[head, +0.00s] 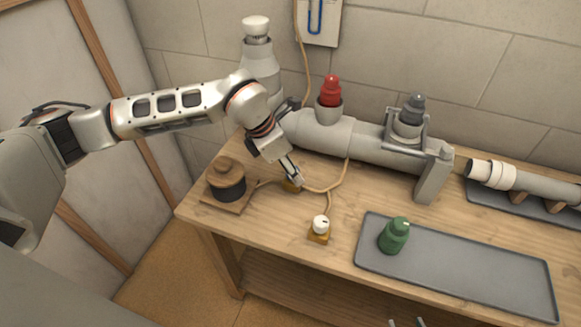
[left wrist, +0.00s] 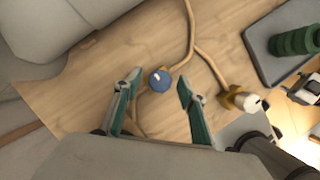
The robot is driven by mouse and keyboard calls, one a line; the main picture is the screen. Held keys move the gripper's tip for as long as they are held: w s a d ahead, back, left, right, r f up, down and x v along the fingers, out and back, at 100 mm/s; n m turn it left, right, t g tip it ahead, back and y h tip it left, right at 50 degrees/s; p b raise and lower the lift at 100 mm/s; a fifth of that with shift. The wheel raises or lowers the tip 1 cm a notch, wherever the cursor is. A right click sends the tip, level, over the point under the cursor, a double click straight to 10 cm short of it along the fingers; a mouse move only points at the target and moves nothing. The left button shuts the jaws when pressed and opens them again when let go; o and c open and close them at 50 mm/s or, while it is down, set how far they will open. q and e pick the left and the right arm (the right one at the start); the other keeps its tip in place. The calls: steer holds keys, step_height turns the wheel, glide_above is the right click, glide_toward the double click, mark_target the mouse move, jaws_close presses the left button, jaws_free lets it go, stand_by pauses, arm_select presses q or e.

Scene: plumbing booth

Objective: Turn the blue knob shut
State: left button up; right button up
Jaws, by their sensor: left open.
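The blue knob (left wrist: 160,79) shows in the left wrist view as a round cap with a white mark, joined to a tan pipe. It sits between the spread fingers of my left gripper (left wrist: 158,88), with a gap on both sides. In the head view my left gripper (head: 293,176) points down over the yellow valve body (head: 291,187) and hides the blue knob. My right gripper (head: 406,322) shows only as two separated fingertips at the bottom edge of the head view.
A white knob (head: 320,223) on a yellow body stands nearby on the wooden bench (head: 265,235). A green knob (head: 395,235) stands on a grey tray (head: 460,268). A large grey pipe with a red knob (head: 331,91) lies behind. A brown-topped pot (head: 226,180) stands left.

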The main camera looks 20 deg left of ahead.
arm_select(q)
steer(key=c, duration=1.1)
